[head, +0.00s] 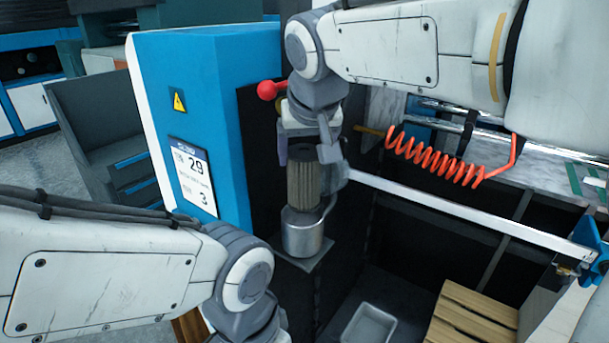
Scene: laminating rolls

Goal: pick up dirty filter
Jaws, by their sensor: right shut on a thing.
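The dirty filter (303,187) is a brown-grey pleated cylinder, upright near the middle of the head view. My right gripper (306,153) comes down from above and is shut on its top. Below the filter is a round silvery metal cup (302,236) on a small bracket. The filter's lower end is at the cup's mouth; I cannot tell whether it is still inside the cup. My left arm enters from the left, and its gripper is out of the frame at the bottom.
A blue machine cabinet (190,75) with a warning sign and label stands left of the filter. A red ball knob (268,90) is close by. An orange coiled hose (440,160) and a white bar (460,215) are right. A metal tray (368,326) and wooden slats (470,318) lie below.

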